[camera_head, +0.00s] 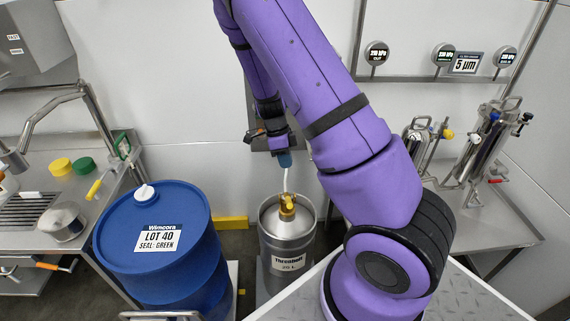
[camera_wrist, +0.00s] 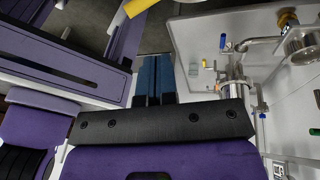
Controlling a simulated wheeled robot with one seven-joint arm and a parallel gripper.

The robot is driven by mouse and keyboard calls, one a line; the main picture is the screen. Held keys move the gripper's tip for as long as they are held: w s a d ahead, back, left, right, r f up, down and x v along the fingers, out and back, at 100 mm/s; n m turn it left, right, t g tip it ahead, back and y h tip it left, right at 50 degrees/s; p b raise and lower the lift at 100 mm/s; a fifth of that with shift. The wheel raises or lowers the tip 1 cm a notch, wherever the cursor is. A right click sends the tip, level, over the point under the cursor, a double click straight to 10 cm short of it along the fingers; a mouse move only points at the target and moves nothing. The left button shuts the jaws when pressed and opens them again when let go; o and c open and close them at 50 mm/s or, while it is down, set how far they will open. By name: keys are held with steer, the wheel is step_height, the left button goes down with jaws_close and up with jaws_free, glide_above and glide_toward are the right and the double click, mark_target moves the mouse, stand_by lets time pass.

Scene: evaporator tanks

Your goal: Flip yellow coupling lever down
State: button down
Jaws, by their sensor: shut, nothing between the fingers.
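A steel keg (camera_head: 288,243) labelled 20 L stands on the floor at the middle. A yellow-gold coupling (camera_head: 287,208) sits on its top; its lever is too small to tell apart clearly. A thin white hose or rod (camera_head: 286,180) rises from the coupling towards my gripper (camera_head: 285,159). My gripper hangs above the keg, with its blue fingertips above the coupling. In the wrist view, the blue fingers of my gripper (camera_wrist: 154,60) lie close together and empty. The keg and coupling are not clearly seen there.
A blue drum (camera_head: 155,245) with a white cap stands left of the keg. Steel filter housings (camera_head: 480,145) stand on the right bench. Gauges (camera_head: 377,50) hang on the back wall.

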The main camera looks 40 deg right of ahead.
mark_target(289, 199)
steer(key=x, duration=0.3)
steer(key=a+x, duration=0.1)
steer(key=x, duration=0.5)
steer(key=shift+s+a+f, duration=0.2)
steer(key=shift+f, duration=0.2)
steer(key=shift+s+a+f, duration=0.15)
steer(key=shift+a+f, duration=0.1)
steer(key=shift+f, duration=0.25)
